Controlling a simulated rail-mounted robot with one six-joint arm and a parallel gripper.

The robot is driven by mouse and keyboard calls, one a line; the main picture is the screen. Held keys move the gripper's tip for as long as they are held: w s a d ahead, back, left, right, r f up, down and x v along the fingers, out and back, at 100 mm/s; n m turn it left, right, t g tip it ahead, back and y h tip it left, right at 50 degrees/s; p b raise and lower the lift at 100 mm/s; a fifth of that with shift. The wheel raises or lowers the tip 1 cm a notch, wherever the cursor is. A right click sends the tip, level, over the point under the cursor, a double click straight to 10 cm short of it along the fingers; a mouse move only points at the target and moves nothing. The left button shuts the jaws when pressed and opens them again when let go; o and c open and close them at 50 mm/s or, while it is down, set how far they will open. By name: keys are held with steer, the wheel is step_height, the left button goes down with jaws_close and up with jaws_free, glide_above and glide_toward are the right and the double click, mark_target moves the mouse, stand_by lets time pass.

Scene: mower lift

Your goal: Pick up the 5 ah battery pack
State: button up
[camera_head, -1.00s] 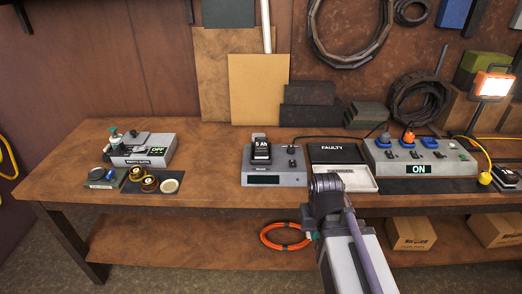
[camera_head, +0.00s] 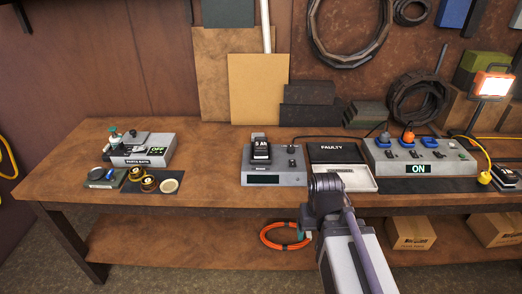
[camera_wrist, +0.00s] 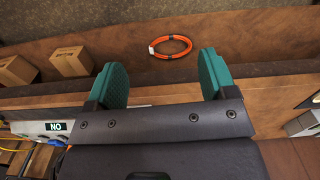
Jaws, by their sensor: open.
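The 5 Ah battery pack (camera_head: 261,148) is black with a white "5 Ah" label. It stands upright on the left part of a grey charger unit (camera_head: 275,179) with a dark display, at the middle of the bench. My gripper (camera_wrist: 164,88) shows in the wrist view with two green fingers wide apart and nothing between them. In the head view my arm reaches up from below, right of the charger, and the fingertips cannot be made out there. The battery is not visible in the wrist view.
A tray marked "FAULTY" (camera_head: 342,184) stands right of the charger. A grey power panel reading "ON" (camera_head: 420,151) and a lit work lamp (camera_head: 492,84) are farther right. A parts bath (camera_head: 147,149) is at left. Bare bench (camera_head: 215,165) lies between. An orange cable coil (camera_head: 284,236) is on the lower shelf.

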steer(key=shift+o, duration=1.2)
